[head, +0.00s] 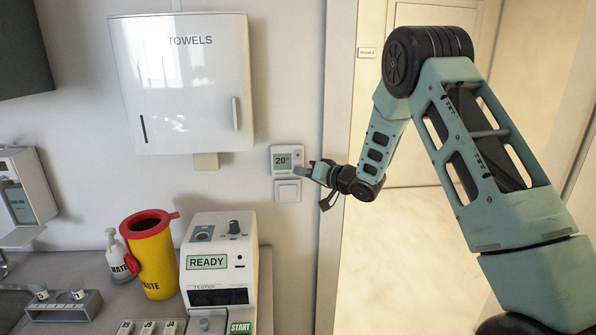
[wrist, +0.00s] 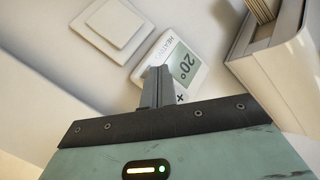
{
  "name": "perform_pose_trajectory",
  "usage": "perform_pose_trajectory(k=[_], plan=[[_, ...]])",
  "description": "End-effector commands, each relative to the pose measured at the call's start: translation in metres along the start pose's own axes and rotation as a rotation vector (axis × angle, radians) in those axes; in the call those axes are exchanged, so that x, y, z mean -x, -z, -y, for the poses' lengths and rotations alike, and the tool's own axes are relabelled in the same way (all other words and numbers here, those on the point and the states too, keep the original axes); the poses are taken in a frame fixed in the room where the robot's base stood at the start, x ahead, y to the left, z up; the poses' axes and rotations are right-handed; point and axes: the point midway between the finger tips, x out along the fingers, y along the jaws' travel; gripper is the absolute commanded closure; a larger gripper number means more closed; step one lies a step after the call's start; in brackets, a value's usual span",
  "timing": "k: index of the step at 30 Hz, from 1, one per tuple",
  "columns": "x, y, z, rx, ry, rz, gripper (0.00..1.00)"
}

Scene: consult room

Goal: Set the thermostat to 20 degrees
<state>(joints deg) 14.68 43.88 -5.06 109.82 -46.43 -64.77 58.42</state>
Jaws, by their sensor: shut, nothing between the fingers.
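The thermostat (head: 284,160) is a small white box on the wall, left of the door frame. Its display reads 20° in the head view. In the wrist view the thermostat (wrist: 183,66) appears turned, with 20° and the word HEATING partly visible and an X-like or plus mark near its lower edge. My gripper (head: 306,171) is shut and empty at the thermostat's lower right. In the wrist view its fingertips (wrist: 157,72) overlap the thermostat's edge and hide part of its face. I cannot tell whether they touch it.
A white switch (head: 287,191) sits just below the thermostat. A towel dispenser (head: 185,90) hangs to the upper left. A tester (head: 217,262) reading READY and a yellow waste bin (head: 152,262) stand on the counter below. The doorway lies behind my arm.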

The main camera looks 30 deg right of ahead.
Motion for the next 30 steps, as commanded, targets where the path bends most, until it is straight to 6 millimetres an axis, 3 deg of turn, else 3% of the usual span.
perform_pose_trajectory(k=[30], plan=[[0.018,-0.014,0.013,-0.002,0.000,0.001,1.00]])
